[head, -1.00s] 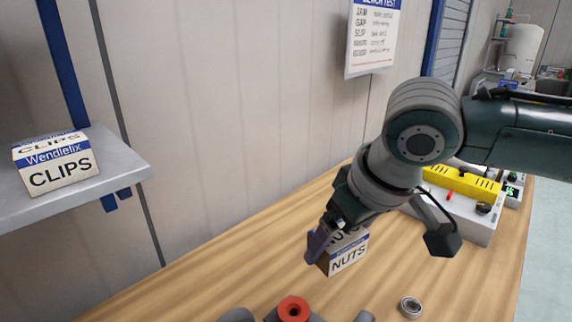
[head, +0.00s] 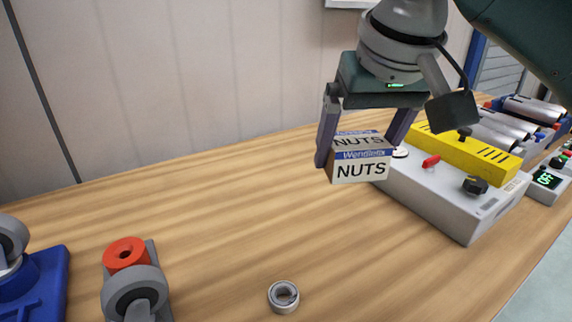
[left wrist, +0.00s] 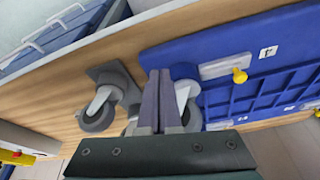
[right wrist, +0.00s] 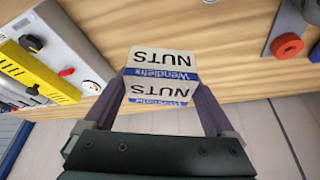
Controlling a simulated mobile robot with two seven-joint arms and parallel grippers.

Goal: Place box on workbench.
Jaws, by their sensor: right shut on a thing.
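The box is a small white carton with a blue band, marked "NUTS" (head: 361,170). My right gripper (head: 358,150) is shut on it, a finger on each side. The box also shows between the fingers in the right wrist view (right wrist: 160,62). It appears held above the wooden workbench (head: 210,215); the exact gap below it is hard to tell. My left gripper (left wrist: 158,85) is in the left wrist view, its two fingers together with nothing seen between them. It is out of the head view.
A grey device with a yellow top (head: 440,185) stands right of the box. A metal ring (head: 283,296), a caster with a red disc (head: 135,280) and a blue part (head: 35,285) lie at the front.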

